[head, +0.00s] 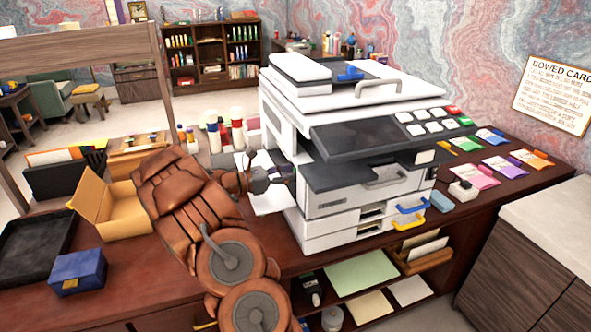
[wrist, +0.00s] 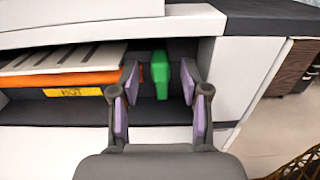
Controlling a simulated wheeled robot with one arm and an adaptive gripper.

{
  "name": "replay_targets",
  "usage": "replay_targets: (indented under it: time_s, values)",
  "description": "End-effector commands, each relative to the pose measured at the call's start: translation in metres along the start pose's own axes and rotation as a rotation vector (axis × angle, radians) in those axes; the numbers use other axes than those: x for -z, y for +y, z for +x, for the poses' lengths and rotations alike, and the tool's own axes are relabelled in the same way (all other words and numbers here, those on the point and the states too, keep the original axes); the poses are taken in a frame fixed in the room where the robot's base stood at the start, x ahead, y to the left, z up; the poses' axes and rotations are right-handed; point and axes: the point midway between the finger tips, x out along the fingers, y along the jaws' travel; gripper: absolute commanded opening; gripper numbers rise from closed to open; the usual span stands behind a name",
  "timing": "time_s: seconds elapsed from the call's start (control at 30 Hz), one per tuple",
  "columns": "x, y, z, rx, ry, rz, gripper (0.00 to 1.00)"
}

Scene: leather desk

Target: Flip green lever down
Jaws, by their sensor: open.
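The green lever (wrist: 160,70) shows in the wrist view, inside a recess of the white and grey copier (head: 330,203). It looks upright, with its narrow end pointing down. My gripper (wrist: 160,97) is open, its two purple-padded fingers on either side of the lever in the picture. I cannot tell whether the fingertips are level with the lever in depth, and no contact shows. In the head view, my gripper (head: 278,178) is at the copier's left side. The lever is hidden in the head view.
Left of the lever in the recess are an orange strip (wrist: 65,78) and a yellow label (wrist: 72,92). The recess's white right wall (wrist: 240,75) is close to my right finger. A cardboard box (head: 120,222) and a blue box (head: 78,272) stand on the desk at left.

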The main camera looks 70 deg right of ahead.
Motion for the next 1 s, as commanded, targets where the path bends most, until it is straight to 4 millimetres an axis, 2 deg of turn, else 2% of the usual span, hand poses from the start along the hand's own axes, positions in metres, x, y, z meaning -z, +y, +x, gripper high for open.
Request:
replay_targets:
  time_s: [0.2, 0.5, 0.93, 1.0]
  values:
    - [0.000, -0.001, 0.017, 0.002, 0.000, -0.002, 0.46]
    - [0.001, 0.000, 0.018, 0.000, 0.001, -0.001, 0.46]
    - [0.001, 0.000, 0.018, 0.000, 0.001, -0.001, 0.01]
    - [0.001, 0.000, 0.018, 0.000, 0.001, -0.001, 0.00]
